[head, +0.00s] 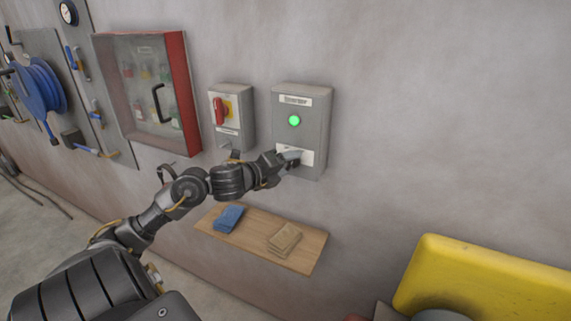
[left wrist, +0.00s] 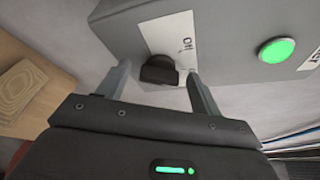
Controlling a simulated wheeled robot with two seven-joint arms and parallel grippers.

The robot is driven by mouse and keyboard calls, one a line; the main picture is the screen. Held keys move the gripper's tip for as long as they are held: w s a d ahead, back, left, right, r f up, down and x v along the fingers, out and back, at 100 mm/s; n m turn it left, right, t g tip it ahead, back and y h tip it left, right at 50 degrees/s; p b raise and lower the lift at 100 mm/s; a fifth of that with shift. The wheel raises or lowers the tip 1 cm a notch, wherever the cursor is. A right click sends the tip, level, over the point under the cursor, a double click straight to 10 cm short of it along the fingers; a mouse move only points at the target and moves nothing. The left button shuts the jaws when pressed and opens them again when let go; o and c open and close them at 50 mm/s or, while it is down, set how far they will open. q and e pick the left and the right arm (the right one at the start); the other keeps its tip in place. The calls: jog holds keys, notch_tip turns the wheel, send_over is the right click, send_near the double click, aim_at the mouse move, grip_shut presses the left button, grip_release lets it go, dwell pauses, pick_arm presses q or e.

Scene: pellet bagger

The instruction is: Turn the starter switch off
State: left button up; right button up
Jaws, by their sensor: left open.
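The starter box (head: 316,148) is a grey box on the wall with a label at its top and a lit green lamp (head: 294,120). The lamp also shows lit in the left wrist view (left wrist: 276,50). Below the lamp is a white plate (left wrist: 172,40) with a dark switch knob (left wrist: 158,69). My left gripper (head: 291,157) is at the lower front of the box. In the left wrist view its open fingers (left wrist: 158,85) stand on either side of the knob, and I cannot tell whether they touch it. The head view hides the knob behind the gripper. My right gripper is not in view.
Left of the starter box is a smaller grey box (head: 246,120) with a red handle on yellow. A glass-fronted red cabinet (head: 193,120) is further left. Below is a wooden shelf (head: 258,240) with a blue cloth and a tan one. A yellow machine part (head: 480,280) stands lower right.

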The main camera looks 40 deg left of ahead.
pick_arm(q)
jog(key=shift+c, duration=0.2)
jog(key=c, duration=0.9)
jog(key=shift+c, duration=0.2)
jog(key=shift+f+b, duration=0.15)
jog(key=shift+b, duration=0.15)
jog(key=shift+f+n+t+h+b, duration=0.2)
jog(key=shift+n+t+h+b, duration=0.15)
jog(key=shift+n+b, duration=0.45)
jog(key=n+t, duration=0.1)
jog(key=n, duration=0.1)
jog(key=shift+f+n+b, duration=0.1)
jog(key=shift+n+b, duration=0.3)
jog(key=n+t+b, duration=0.1)
jog(key=n, duration=0.2)
jog(key=shift+t, duration=0.25)
jog(key=shift+f+n+t, duration=0.1)
jog(key=shift+n+t, duration=0.5)
jog(key=shift+n, duration=1.2)
